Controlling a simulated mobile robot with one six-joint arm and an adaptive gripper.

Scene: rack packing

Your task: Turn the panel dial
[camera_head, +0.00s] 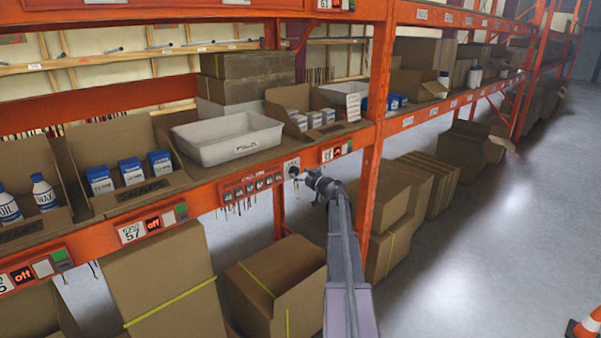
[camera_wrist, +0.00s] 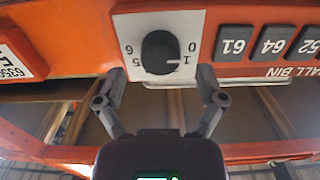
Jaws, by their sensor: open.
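The panel dial (camera_wrist: 160,52) is a round black knob on a white square plate (camera_wrist: 205,25). The wrist view shows it upside down, with the numbers 0, 1, 5 and 6 around it. A pale mark on the knob points towards the 1. My gripper (camera_wrist: 161,76) is open, its two fingers apart on the left and right below the knob, with nothing between the tips. I cannot tell whether a fingertip touches the plate. In the head view the white dial plate (camera_head: 291,163) is on the orange shelf beam, and my gripper (camera_head: 314,184) is close in front of it.
Dark number buttons (camera_wrist: 271,42) sit right of the dial in the wrist view. A white tray (camera_head: 228,139) and cardboard boxes stand on the shelf above the beam. An orange upright (camera_head: 371,150) stands right of my arm. The grey aisle floor (camera_head: 480,240) is open.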

